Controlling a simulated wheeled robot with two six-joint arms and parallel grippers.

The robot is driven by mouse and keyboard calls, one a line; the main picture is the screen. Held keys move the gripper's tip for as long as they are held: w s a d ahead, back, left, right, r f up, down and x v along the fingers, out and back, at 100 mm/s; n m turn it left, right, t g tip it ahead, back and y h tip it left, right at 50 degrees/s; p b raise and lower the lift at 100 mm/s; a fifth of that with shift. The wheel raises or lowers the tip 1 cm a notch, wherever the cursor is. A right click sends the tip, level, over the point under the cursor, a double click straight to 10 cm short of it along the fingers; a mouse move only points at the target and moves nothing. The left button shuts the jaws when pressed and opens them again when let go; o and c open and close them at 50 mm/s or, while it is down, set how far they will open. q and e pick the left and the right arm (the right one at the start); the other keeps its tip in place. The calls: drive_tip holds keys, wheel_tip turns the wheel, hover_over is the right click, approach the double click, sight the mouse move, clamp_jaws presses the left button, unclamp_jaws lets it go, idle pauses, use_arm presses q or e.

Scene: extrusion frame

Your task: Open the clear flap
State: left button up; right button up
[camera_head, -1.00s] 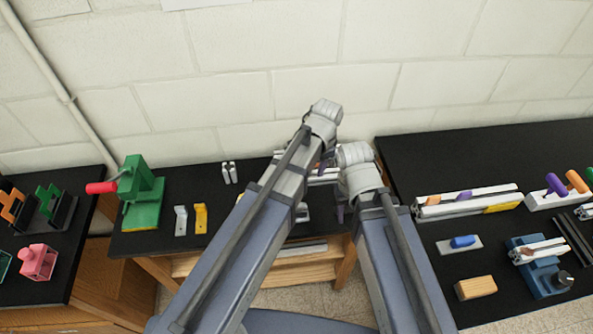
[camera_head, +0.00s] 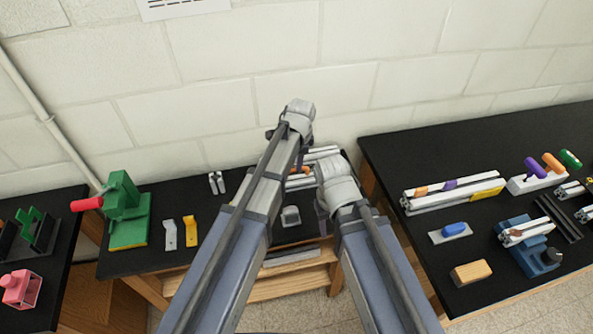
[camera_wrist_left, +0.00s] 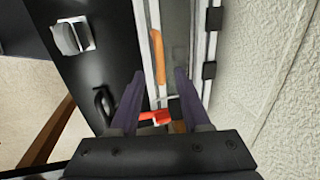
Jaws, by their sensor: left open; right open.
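In the left wrist view, silver extrusion bars (camera_wrist_left: 206,45) run up the picture, with a greyish panel (camera_wrist_left: 178,40) between them that may be the clear flap. Black hinge-like blocks (camera_wrist_left: 209,70) sit along its right side. An orange handle (camera_wrist_left: 158,55) lies on the bars to the left of the panel. My left gripper (camera_wrist_left: 159,73) is open, its purple fingers on either side of the orange handle. A red part (camera_wrist_left: 154,117) and a thin metal rod show between the fingers. My right gripper (camera_head: 320,205) is lower in the head view, partly hidden by its wrist.
The middle bench holds a green crank device (camera_head: 128,215), yellow and silver brackets (camera_head: 190,231) and a grey block (camera_head: 290,216). The right bench holds extrusion pieces (camera_head: 455,193), a wooden block (camera_head: 470,272) and a blue fixture (camera_head: 535,258). A wall stands close behind the benches.

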use_arm(q)
drive_tip(key=f+b, duration=0.2)
drive_tip(key=f, duration=0.1)
drive_tip(key=f+b, duration=0.1)
drive_tip(key=shift+w+a+f, duration=0.1)
drive_tip(key=shift+w+f, duration=0.05)
drive_tip(key=shift+w, duration=0.25)
clamp_jaws()
idle(1.1)
